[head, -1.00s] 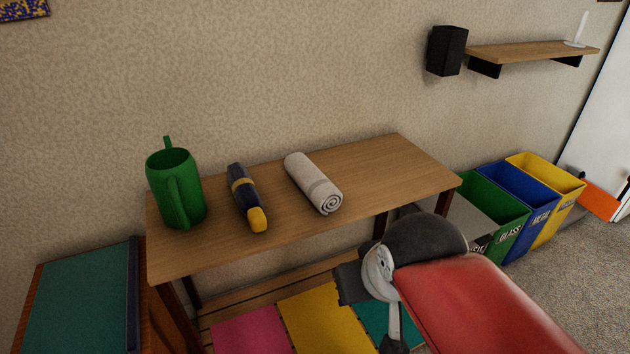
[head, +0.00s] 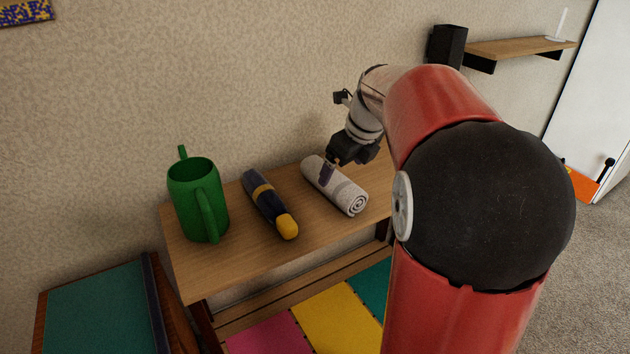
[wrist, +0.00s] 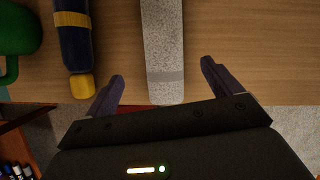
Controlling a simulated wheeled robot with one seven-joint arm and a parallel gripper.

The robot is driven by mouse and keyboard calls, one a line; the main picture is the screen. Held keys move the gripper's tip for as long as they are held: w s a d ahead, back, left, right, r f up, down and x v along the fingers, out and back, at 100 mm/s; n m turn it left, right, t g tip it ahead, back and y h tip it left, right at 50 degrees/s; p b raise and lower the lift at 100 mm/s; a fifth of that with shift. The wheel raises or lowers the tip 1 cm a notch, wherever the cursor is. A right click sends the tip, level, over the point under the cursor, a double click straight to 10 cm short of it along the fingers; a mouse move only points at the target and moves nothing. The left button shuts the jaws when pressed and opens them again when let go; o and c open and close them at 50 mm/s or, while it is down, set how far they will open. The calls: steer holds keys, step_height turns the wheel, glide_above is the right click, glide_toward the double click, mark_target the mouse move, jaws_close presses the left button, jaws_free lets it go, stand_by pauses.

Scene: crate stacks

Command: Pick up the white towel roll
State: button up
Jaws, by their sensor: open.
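The white towel roll (head: 345,194) lies on the wooden table (head: 230,265), its spiral end facing the front right. In the wrist view the towel roll (wrist: 163,50) stretches away between and beyond the two fingers. My gripper (head: 329,172) is open, above the towel roll in the head view. In the wrist view my gripper (wrist: 162,80) has one finger on each side of the roll, with a gap on both sides. Whether the fingers are down at the roll's height, I cannot tell. My arm hides the table's right end.
A dark blue and yellow flashlight-like object (head: 268,203) lies just left of the roll. A green watering can (head: 197,200) stands farther left. The wall is behind the table. A wall shelf (head: 515,51) is at upper right.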

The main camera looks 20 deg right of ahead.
mark_target(336, 173)
steer(key=shift+w+d+f+m, duration=0.15)
steer(key=shift+w+f+m, duration=0.15)
steer(key=shift+w+m, duration=0.55)
steer(key=b+x, duration=0.1)
steer(key=x, duration=0.6)
steer(key=shift+w+f, duration=0.15)
steer(key=shift+w, duration=0.15)
steer(key=c, duration=1.1)
